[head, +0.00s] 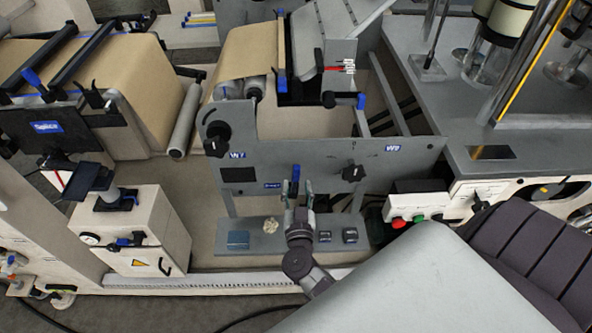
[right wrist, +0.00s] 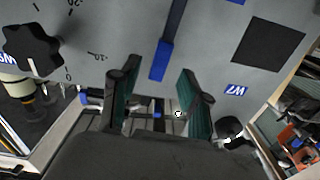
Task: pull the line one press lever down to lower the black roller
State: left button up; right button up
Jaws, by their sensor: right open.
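A lever with a blue handle (head: 295,172) stands out from the grey front panel of the unwind stand, above a small blue label. In the right wrist view the blue handle (right wrist: 161,60) sits at the end of a dark bar, between and beyond my fingertips. My right gripper (head: 297,188) is open just in front of the lever; its green-padded fingers (right wrist: 158,88) are spread, with nothing between the pads. I cannot clearly make out the black roller; dark parts show at the top of the stand. My left gripper is not in view.
The grey panel (head: 310,152) carries black knobs (head: 353,172) at both sides. A button box (head: 418,207) stands to the right.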

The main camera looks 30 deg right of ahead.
aim_at(296, 176)
jog(key=x, duration=0.6)
jog(key=shift+a, duration=0.1)
grip_shut()
